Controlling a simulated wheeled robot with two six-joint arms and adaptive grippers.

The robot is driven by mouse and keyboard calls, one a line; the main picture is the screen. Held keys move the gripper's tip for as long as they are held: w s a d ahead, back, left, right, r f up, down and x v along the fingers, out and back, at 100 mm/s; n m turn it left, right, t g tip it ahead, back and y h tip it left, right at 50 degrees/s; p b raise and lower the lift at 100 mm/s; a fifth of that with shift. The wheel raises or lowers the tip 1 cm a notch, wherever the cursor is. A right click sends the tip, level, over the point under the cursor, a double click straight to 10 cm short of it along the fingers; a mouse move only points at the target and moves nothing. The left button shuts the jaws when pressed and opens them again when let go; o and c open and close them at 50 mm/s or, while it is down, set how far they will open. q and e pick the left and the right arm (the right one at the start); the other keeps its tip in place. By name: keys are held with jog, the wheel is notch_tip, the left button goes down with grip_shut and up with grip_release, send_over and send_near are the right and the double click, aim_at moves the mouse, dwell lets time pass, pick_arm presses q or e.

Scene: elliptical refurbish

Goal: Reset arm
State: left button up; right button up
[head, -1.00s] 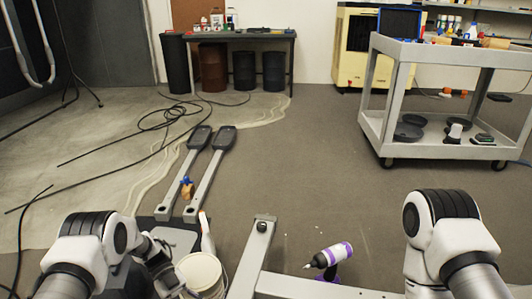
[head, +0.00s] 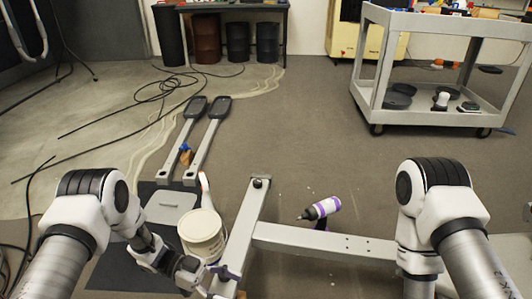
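My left arm comes in from the lower left, and its wrist reaches down beside a white bucket (head: 203,230). My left gripper (head: 220,272) is small and partly hidden at the near end of a grey metal frame (head: 320,240), below the bucket. Whether its fingers are open or shut, or touch the frame, I cannot tell. My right arm is bent at the right side, above the frame's right part. Its lower links run out of the bottom of the picture, so my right gripper is not in view.
Two grey elliptical arms with black pedals (head: 207,140) lie on the floor beyond. A grey cart (head: 440,118) stands at the back right. Black cables (head: 130,105) cross the left floor. The middle floor is clear.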

pick_arm(q)
jog(key=s+a+f+n+t+y, duration=0.2)
jog(key=f+n+t+y, duration=0.25)
jog(key=n, duration=0.35)
jog(key=s+a+f+n+t+y, duration=0.2)
jog(key=f+n+t+y, duration=0.15)
jog(key=n+t, duration=0.3)
jog(key=s+a+f+n+g+y, duration=0.2)
jog(key=s+a+n+g+y, duration=0.15)
jog(key=s+a, duration=0.4)
jog(key=s+a+f+n+g+y, duration=0.1)
jog(key=s+a+n+g+y, duration=0.3)
jog(key=s, duration=0.6)
notch_tip(320, 180, up, 38)
jog(key=m+t+p, duration=0.1)
jog(key=p, duration=3.7)
jog(key=shift+w+a, duration=0.2)
jog(key=shift+w, duration=0.2)
jog(key=shift+t, duration=0.25)
